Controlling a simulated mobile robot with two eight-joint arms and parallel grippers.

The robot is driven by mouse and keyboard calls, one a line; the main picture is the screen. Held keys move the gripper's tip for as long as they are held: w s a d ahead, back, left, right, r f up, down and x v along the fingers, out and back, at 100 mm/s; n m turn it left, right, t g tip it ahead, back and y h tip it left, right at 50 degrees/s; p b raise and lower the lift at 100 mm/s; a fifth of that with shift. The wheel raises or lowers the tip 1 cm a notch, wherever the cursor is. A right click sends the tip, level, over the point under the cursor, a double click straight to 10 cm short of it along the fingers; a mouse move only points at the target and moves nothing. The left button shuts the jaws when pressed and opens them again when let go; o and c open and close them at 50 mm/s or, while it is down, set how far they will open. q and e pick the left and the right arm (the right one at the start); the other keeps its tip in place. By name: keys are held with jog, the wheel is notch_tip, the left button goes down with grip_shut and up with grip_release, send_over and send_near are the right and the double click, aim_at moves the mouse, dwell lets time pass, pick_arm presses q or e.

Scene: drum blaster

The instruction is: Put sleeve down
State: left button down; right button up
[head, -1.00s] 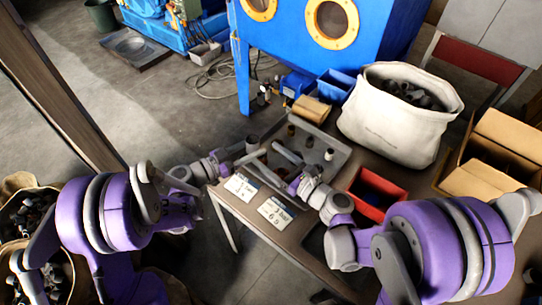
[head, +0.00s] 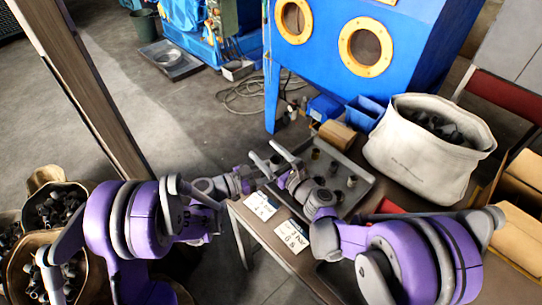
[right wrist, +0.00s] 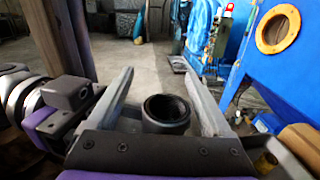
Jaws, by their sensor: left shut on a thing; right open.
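A dark, hollow sleeve (right wrist: 166,112) stands open end up between the two spread grey fingers of my right gripper (right wrist: 168,90) in the right wrist view. In the head view my right gripper (head: 263,149) is open over the left end of the grey tray (head: 368,190). My left gripper (head: 258,174) is just below it, very close, and shut on the sleeve; its fingertips are mostly hidden. Its purple and grey wrist (right wrist: 50,110) shows at the left of the right wrist view. Several other dark sleeves (head: 351,181) stand apart on the tray.
Two printed cards (head: 292,236) lie along the table's front edge. A red bin (head: 388,207), partly hidden by my right arm, and a white bag of parts (head: 420,155) are right of the tray. A brown box (head: 337,133) and blue cabinet (head: 340,70) are behind.

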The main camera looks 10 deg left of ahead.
jog(key=c, duration=1)
jog(key=shift+s+a, duration=0.1)
jog(key=shift+s, duration=0.05)
grip_shut()
pick_arm(q)
jog(key=shift+c, duration=1.2)
grip_release()
jog(key=shift+s, duration=0.1)
pick_arm(e)
jog(key=shift+w, duration=0.2)
jog(key=shift+d, duration=0.2)
